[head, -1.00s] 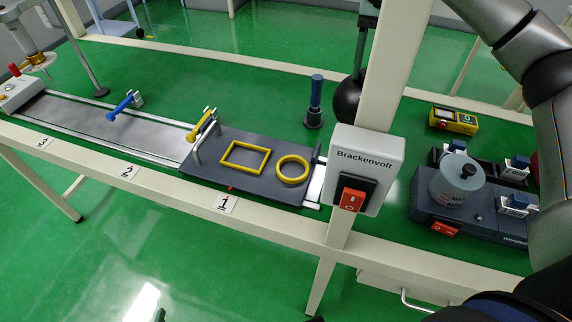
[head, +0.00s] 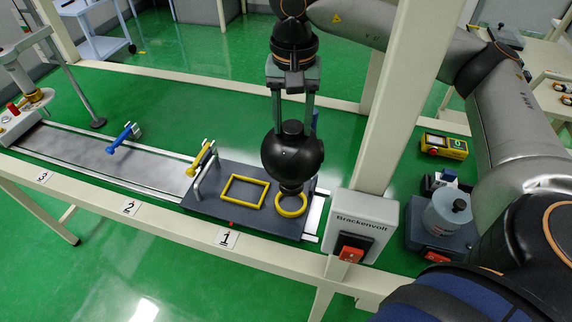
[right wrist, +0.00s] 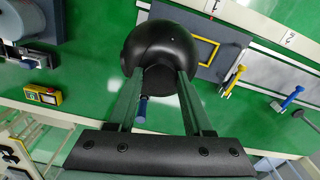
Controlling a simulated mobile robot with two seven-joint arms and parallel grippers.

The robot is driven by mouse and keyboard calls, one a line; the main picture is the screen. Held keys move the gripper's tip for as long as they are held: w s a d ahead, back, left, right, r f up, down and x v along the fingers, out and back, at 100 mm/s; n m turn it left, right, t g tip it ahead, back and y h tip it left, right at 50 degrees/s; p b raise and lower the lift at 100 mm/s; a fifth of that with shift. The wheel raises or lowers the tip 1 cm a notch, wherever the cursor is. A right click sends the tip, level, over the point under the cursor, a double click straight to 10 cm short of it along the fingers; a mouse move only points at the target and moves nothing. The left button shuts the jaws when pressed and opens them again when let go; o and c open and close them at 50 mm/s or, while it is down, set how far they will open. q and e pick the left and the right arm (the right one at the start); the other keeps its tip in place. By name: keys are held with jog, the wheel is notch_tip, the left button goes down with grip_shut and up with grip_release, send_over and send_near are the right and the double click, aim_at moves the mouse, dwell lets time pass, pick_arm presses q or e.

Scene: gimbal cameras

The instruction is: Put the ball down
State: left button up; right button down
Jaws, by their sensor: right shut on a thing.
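A black ball (head: 291,158) is held between the two fingers of my right gripper (head: 293,122) in the head view. It also fills the top middle of the right wrist view (right wrist: 160,50), between the fingers (right wrist: 160,92). In the head view the ball appears over the right part of a dark plate (head: 215,198), just above a yellow ring (head: 292,204). The ball overlaps the ring's far edge in the picture. I cannot tell whether they touch. A yellow rectangular frame (head: 244,191) lies to the left of the ring. My left gripper is not in view.
A cream post (head: 385,100) stands close right of the ball, with a Brackenvolt switch box (head: 358,224). Yellow (head: 200,158) and blue (head: 123,137) levers stand along the track to the left.

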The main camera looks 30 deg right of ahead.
aim_at(292, 150)
jog(key=shift+f, duration=3.6)
jog(key=shift+f, duration=0.15)
jog(key=shift+c, duration=1.5)
grip_release()
notch_tip(292, 150, up, 12)
jog(key=shift+r, duration=0.15)
